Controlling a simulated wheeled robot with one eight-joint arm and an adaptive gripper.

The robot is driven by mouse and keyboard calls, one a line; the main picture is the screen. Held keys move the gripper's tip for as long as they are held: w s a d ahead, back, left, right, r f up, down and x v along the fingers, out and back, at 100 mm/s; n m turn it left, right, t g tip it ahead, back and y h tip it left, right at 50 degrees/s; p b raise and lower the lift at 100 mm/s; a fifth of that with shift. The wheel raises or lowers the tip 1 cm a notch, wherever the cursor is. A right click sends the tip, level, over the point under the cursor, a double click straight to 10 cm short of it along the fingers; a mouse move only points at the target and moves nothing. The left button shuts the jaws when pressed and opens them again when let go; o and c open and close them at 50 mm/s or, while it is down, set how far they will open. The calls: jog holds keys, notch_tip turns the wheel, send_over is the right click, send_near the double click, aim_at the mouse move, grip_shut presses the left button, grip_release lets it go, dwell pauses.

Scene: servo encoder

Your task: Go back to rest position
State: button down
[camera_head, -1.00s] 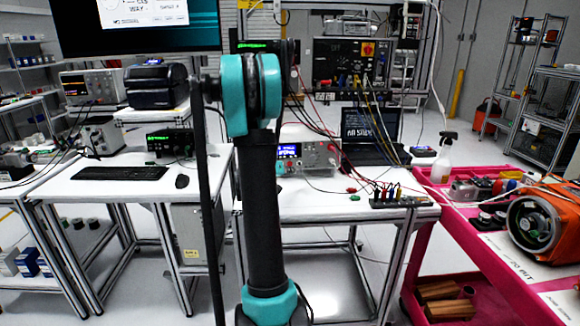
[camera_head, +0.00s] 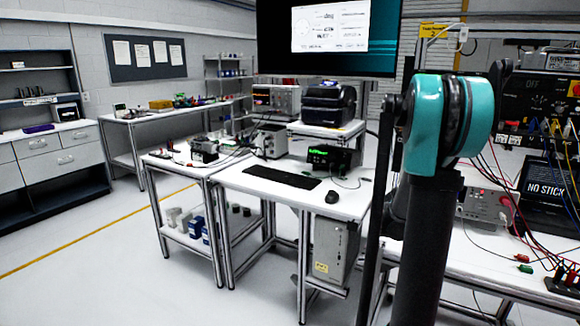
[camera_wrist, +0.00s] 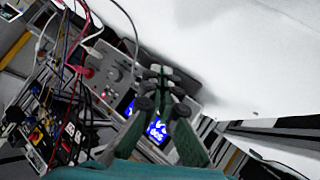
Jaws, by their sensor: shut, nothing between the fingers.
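My gripper (camera_wrist: 161,72) shows in the wrist view, its dark green fingers drawn together with nothing held between them. In that view it appears in front of a grey bench instrument (camera_wrist: 108,65) with a lit blue display; the distance between them cannot be told. In the head view my own arm, black with a teal joint, stands upright at the right. My gripper itself is not seen in the head view.
In the head view a white workbench (camera_head: 262,186) holds a keyboard (camera_head: 283,177), a mouse (camera_head: 332,197) and a label printer (camera_head: 328,104). Open floor (camera_head: 105,270) lies at the left.

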jog(key=s+a+f+n+y, duration=0.2)
jog(key=s+a, duration=0.5)
jog(key=a, duration=0.4)
jog(key=s+a+f+n+y, duration=0.2)
jog(key=s+a+f+y, duration=0.2)
jog(key=s+a, duration=0.4)
jog(key=s+a+f+n+y, duration=0.3)
jog(key=s+a, duration=0.5)
jog(key=a, duration=0.7)
jog(key=shift+f+y, duration=0.3)
jog(key=shift+y, duration=0.6)
